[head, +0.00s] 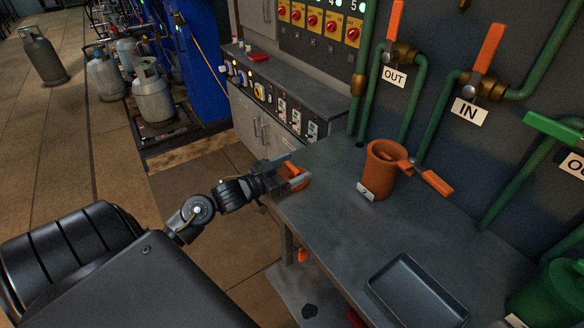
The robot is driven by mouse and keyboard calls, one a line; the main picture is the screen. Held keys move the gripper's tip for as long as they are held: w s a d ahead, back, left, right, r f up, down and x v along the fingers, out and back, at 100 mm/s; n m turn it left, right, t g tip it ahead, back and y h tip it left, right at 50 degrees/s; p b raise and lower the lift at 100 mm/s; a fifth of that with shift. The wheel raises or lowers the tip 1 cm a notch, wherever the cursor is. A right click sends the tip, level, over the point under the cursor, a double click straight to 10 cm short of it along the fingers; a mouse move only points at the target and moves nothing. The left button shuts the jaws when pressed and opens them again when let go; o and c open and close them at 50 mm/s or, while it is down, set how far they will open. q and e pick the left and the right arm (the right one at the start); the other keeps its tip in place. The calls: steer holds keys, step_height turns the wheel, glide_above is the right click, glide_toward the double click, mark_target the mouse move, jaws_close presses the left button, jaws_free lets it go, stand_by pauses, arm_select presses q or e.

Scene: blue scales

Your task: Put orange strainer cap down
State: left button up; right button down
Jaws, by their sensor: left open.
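The orange strainer cap (291,171) is at the far left corner of the grey workbench, partly hidden by my left gripper. It appears to rest on the bench top, though its underside is hidden. My left gripper (299,180) is open, with its fingers right at the cap. I cannot tell whether they touch it. The orange strainer body (379,176) stands upright on the bench to the right, with a small number tag on its front. My right gripper is out of view.
A dark shallow tray (416,290) lies at the bench's front. An orange-handled valve (438,183) joins the strainer body on its right. Green pipes run up the back wall. A green strainer (550,297) stands at the right edge. The bench middle is clear.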

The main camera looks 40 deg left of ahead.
arm_select(q)
steer(key=v, duration=1.2)
